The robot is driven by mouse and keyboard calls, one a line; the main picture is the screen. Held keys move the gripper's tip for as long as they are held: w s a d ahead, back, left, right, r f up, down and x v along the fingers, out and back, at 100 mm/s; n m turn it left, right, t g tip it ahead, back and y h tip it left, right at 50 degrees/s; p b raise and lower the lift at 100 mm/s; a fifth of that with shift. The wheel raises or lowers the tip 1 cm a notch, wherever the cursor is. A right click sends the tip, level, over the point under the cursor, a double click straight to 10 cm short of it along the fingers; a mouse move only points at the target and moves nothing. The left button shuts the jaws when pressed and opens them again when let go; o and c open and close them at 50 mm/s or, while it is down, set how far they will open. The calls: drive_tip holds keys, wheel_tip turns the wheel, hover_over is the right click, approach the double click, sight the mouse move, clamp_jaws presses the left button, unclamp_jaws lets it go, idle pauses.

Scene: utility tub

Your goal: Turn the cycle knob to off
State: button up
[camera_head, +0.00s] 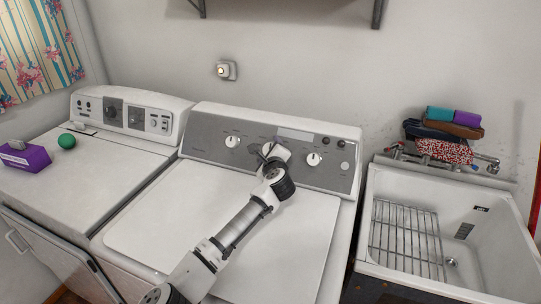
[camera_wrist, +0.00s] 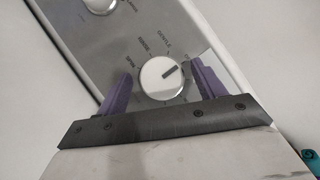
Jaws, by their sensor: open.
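The cycle knob (camera_wrist: 161,82) is a round white dial with a dark pointer mark on the washer's grey control panel (camera_head: 205,132). In the wrist view its mark points to the upper right, toward a label partly hidden by the right finger. Other labels around its left and upper side seem to read spin, rinse and gentle. My gripper (camera_wrist: 162,70) is open, with one purple finger on each side of the knob. A gap shows at the left finger; contact at the right finger cannot be told. In the head view my gripper (camera_head: 268,153) covers the panel's middle.
Other white knobs sit left (camera_head: 232,141) and right (camera_head: 313,159) on the panel. A dryer (camera_head: 80,180) with a green ball (camera_head: 66,141) and purple box (camera_head: 25,158) stands left. A utility tub (camera_head: 500,245) with a wire rack and folded cloths (camera_head: 445,150) stands right.

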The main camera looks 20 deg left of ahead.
drive_tip(key=b+v, duration=0.4)
drive_tip(key=v, duration=0.9)
drive_tip(key=shift+s+b, duration=0.35)
drive_tip(key=shift+b, duration=0.05)
drive_tip(key=shift+d+r, duration=0.1)
